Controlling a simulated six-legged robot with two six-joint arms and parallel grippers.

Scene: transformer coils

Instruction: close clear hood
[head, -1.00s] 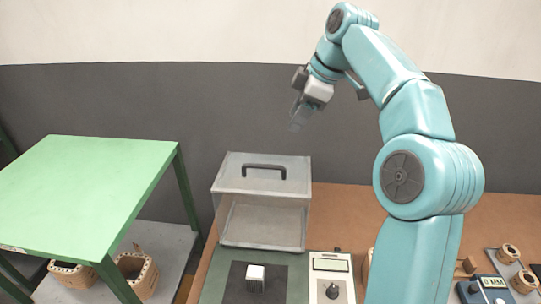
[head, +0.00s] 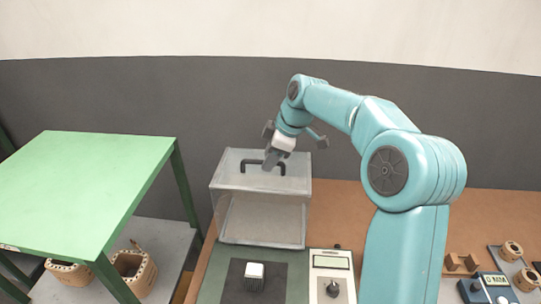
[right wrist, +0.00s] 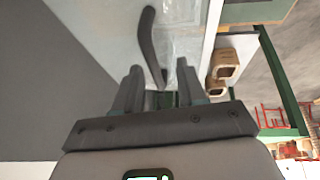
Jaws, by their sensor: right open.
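The clear hood (head: 262,219) stands raised at the back of the bench, a see-through box with a black bar handle (head: 262,164) on its upper face. My right gripper (head: 271,160) is just at the right part of the handle in the head view. In the right wrist view the handle (right wrist: 150,45) runs down towards the gap between the open fingers (right wrist: 158,90). Its lower end lies near the fingertips; I cannot tell whether they touch it. My left gripper is not in view.
A green plate with a dark pad (head: 236,291) and a small white block (head: 254,271) lies in front of the hood. A control box (head: 331,262) is beside it. A green table (head: 85,185) stands left, coils (head: 133,272) on its lower shelf.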

